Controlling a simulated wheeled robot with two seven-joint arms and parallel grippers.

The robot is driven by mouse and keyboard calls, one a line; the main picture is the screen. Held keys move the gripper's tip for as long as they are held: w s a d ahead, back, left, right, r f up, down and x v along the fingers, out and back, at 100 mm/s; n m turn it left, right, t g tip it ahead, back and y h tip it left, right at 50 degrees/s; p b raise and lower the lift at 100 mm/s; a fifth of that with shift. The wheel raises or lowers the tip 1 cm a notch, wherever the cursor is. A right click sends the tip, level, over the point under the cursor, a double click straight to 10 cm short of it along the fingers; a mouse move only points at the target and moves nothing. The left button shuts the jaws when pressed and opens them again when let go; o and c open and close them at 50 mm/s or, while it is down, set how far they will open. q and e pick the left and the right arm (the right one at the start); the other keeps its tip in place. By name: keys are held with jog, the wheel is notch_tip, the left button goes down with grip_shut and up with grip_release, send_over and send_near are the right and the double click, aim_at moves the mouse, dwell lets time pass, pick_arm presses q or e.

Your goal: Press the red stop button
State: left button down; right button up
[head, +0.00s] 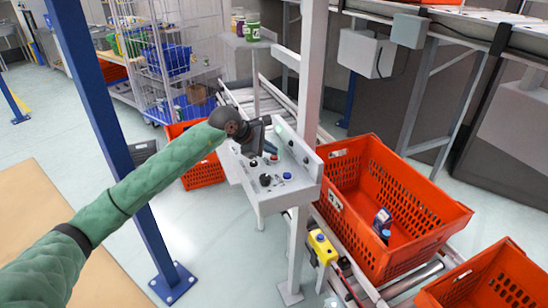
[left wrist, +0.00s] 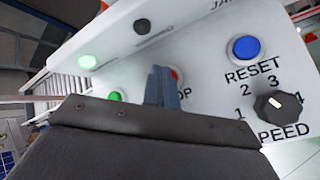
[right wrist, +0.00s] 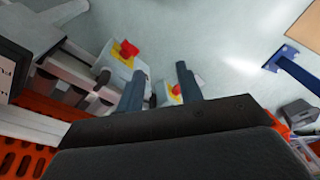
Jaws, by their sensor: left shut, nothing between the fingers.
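The red stop button (left wrist: 177,75) is on a white control panel (left wrist: 205,45), beside letters ending in "OP". In the left wrist view, the shut fingers of my left gripper (left wrist: 162,72) are in front of it and hide much of it. I cannot tell whether the tips touch it. In the head view my left gripper (head: 263,150) is over the upper part of the panel (head: 272,205) and covers some of its controls. My right gripper (right wrist: 159,80) shows only in the right wrist view, with its fingers apart and nothing between them.
The panel also has a blue reset button (left wrist: 245,47), a black speed knob (left wrist: 279,105) and green lights (left wrist: 87,62). An orange tote (head: 400,210) sits on the conveyor at right. A blue post (head: 95,110) stands left of the panel, behind my left arm.

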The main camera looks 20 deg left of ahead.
aim_at(270, 158)
pick_arm(q)
jog(key=shift+f+b, duration=0.4)
jog(key=shift+b, duration=0.05)
dwell(0.5)
jog(key=shift+r, duration=0.85)
jog(key=shift+r, duration=0.1)
jog(key=shift+r+p, duration=0.4)
jog(key=shift+r, duration=2.05)
